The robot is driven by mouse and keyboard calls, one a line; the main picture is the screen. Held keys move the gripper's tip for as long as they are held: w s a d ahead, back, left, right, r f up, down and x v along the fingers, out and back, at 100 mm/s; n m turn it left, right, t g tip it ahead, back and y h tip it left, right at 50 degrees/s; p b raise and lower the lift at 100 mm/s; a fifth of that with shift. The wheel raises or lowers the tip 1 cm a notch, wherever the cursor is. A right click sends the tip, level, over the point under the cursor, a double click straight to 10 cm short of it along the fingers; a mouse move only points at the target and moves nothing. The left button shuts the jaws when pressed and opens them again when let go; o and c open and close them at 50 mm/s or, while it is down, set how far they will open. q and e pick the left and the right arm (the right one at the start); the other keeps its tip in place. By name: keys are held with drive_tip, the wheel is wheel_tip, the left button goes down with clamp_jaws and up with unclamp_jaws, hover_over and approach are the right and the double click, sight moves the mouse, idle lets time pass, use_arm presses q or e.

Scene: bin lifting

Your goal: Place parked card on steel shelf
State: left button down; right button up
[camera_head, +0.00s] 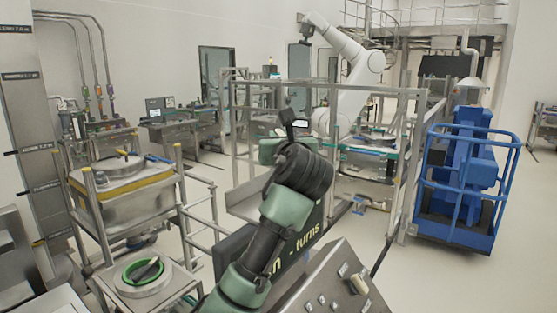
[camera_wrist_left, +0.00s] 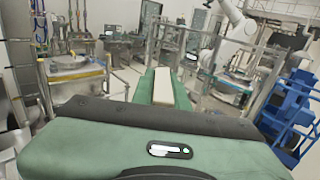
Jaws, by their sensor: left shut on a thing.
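My left gripper (camera_head: 275,150) is raised in the middle of the head view, at the end of my green and black arm. In the left wrist view the gripper (camera_wrist_left: 162,74) is shut on a pale, flat, narrow piece, which appears to be the card (camera_wrist_left: 163,88). The card lies between the green fingers, in the air, apart from any surface. In the head view the card cannot be made out. A flat steel surface (camera_head: 248,205) inside the metal frame lies behind the gripper; I cannot tell if it is the steel shelf. My right gripper is not in view.
A steel bin with a yellow rim (camera_head: 125,180) stands on a rack at left. A low steel stand holds a green ring (camera_head: 143,270). A metal frame (camera_head: 410,170) encloses a white robot arm (camera_head: 345,75). A blue caged machine (camera_head: 465,190) stands right, with clear floor before it.

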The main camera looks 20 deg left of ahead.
use_arm(q)
drive_tip(key=f, duration=0.3)
drive_tip(key=shift+w+a+f+p, duration=0.1)
drive_tip(key=shift+w+f+p, duration=0.1)
drive_tip(key=shift+w+p, duration=0.1)
drive_tip(key=f, duration=0.2)
drive_tip(key=f+p, duration=0.1)
drive_tip(key=shift+s+f, duration=0.2)
drive_tip(key=shift+s, duration=0.05)
drive_tip(key=shift+w+f, duration=0.1)
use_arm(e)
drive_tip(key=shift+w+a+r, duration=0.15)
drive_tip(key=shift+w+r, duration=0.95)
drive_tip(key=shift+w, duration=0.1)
use_arm(q)
drive_tip(key=shift+f, duration=0.1)
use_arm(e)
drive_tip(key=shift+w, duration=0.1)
use_arm(q)
drive_tip(key=c, duration=1.5)
unclamp_jaws()
drive_tip(key=shift+o, duration=0.5)
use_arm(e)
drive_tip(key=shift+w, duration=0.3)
